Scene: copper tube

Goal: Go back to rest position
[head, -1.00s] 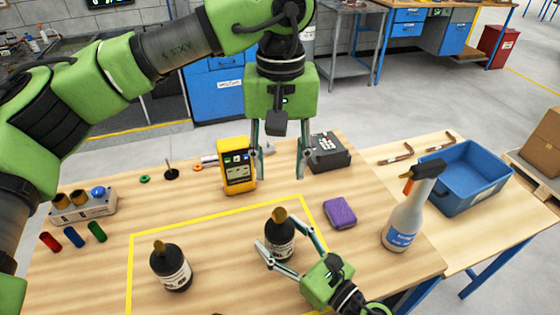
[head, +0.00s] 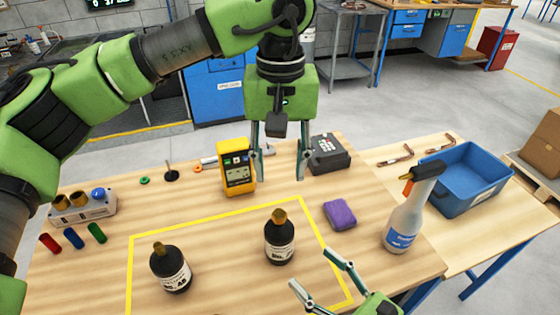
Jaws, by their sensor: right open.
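My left gripper (head: 279,165) hangs fingers down over the back of the wooden table (head: 215,205), open and empty, between a yellow meter and a dark keypad box. My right gripper (head: 318,272) is low in the picture at the front of the yellow-taped area. It is open and empty, apart from the dark bottle (head: 279,238) behind it. A second dark bottle (head: 170,268) stands upright to the left, inside the yellow tape. No copper tube is in either gripper.
The yellow meter (head: 237,168), keypad box (head: 329,154), purple sponge (head: 340,214) and spray bottle (head: 404,220) stand around the tape. A blue bin (head: 468,180) and copper tubes (head: 441,140) are on the right table. A socket block (head: 84,206) is at left.

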